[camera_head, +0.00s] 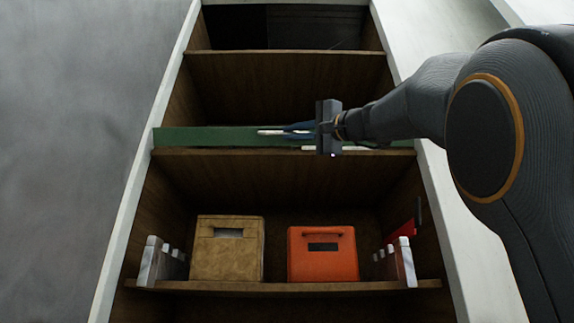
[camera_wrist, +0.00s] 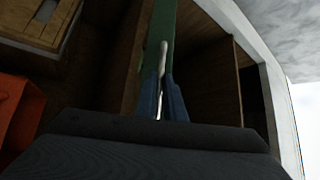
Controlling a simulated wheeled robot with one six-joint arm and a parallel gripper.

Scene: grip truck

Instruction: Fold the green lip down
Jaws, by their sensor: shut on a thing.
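The green lip (camera_head: 205,137) is a long narrow strip along the front edge of the middle shelf, running nearly the full width. It appears to stand up from that edge. A white bar (camera_head: 268,132) runs along it. In the wrist view the green lip (camera_wrist: 168,22) and the white bar (camera_wrist: 163,58) lie straight ahead. My gripper (camera_head: 292,128) reaches in from the right, its blue fingers shut on the white bar. In the wrist view the fingers (camera_wrist: 162,98) sit on both sides of the bar. My gripper body hides part of the lip.
Below, a tan box (camera_head: 226,258) and an orange box (camera_head: 323,262) stand on the lower shelf (camera_head: 290,287). White-grey notched brackets (camera_head: 153,262) stand at both ends, with a red item (camera_head: 402,233) at the right. The upper shelf (camera_head: 290,88) looks empty.

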